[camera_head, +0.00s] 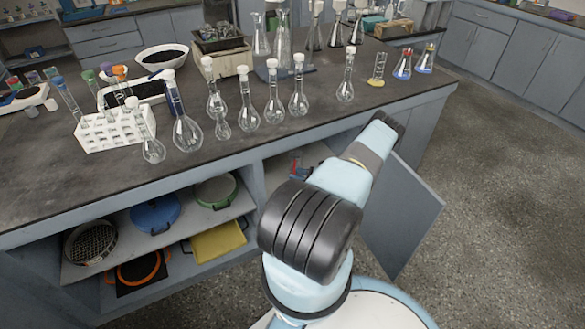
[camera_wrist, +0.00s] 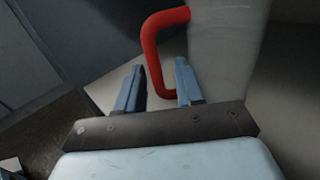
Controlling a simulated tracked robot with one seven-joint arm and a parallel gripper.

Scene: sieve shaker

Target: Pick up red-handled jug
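In the wrist view the jug's red handle (camera_wrist: 150,50) is a C-shaped loop on the left side of a translucent grey jug body (camera_wrist: 228,45). The jug is only partly in view; its top and right side are cut off or unclear. My gripper (camera_wrist: 160,68) is open, with its two blue-grey fingers to either side of the handle's upright bar. The fingers do not appear closed on it. In the head view a small red piece (camera_head: 294,168) shows inside the open cupboard under the bench, mostly hidden behind my arm; it looks like the handle.
The bench top (camera_head: 60,185) above carries several glass flasks (camera_head: 249,108) and a white tube rack (camera_head: 105,132). An open cupboard door (camera_head: 412,215) stands right of my arm. Shelves to the left hold sieves and lidded pans (camera_head: 156,214). The floor at right is clear.

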